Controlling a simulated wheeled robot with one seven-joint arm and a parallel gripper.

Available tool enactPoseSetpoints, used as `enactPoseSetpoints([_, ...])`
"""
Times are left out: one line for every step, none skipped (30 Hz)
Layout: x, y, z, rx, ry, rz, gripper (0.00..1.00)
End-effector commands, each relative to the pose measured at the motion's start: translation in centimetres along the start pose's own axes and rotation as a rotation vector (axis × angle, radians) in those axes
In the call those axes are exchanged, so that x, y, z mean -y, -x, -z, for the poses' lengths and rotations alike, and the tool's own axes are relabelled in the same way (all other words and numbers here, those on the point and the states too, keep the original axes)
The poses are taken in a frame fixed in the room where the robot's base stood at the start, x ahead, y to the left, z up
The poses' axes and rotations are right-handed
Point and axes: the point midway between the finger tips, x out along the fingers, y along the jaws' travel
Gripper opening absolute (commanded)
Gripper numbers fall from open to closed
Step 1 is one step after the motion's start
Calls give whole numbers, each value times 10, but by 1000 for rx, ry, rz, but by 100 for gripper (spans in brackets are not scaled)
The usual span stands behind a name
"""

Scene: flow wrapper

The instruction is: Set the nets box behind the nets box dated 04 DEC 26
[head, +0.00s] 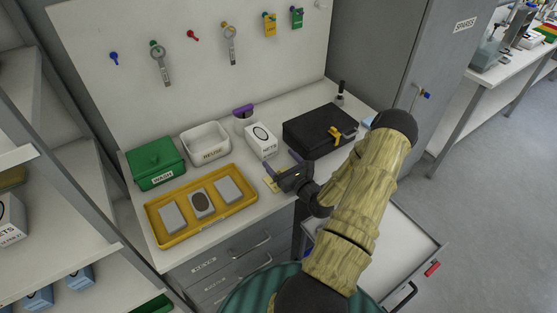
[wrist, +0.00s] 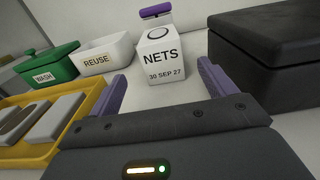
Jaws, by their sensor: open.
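A white nets box (head: 260,141) stands upright on the counter, beside the black case. In the wrist view the nets box (wrist: 160,54) faces me and reads NETS, 30 SEP 27. My gripper (head: 280,170) is in front of it, low over the counter; its purple fingers (wrist: 160,88) are spread and empty, with the box ahead between them, apart. No box dated 04 DEC 26 can be read.
The black case (head: 318,131) is close on the right. A white REUSE bin (head: 206,140), green WASH box (head: 156,163) and yellow tray (head: 165,238) of blocks are on the left. An open drawer (head: 400,240) juts out below.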

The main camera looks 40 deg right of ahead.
Motion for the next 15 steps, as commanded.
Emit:
enactPoseSetpoints([0, 0, 0, 0, 0, 0, 83])
enactPoseSetpoints([0, 0, 0, 0, 0, 0, 83])
enactPoseSetpoints([0, 0, 0, 0, 0, 0, 83])
enactPoseSetpoints([0, 0, 0, 0, 0, 0, 83])
enactPoseSetpoints([0, 0, 0, 0, 0, 1, 83])
enactPoseSetpoints([1, 0, 0, 0, 0, 2, 83])
enactPoseSetpoints([1, 0, 0, 0, 0, 3, 83])
enactPoseSetpoints([2, 0, 0, 0, 0, 3, 83])
enactPoseSetpoints([2, 0, 0, 0, 0, 4, 83])
enactPoseSetpoints([2, 0, 0, 0, 0, 4, 83])
enactPoseSetpoints([2, 0, 0, 0, 0, 4, 83])
enactPoseSetpoints([2, 1, 0, 0, 0, 3, 83])
enactPoseSetpoints([2, 0, -1, 0, 2, -1, 83])
enactPoseSetpoints([0, 0, -2, 0, 5, -9, 83])
enactPoseSetpoints([-4, -1, -4, 0, 10, -29, 83])
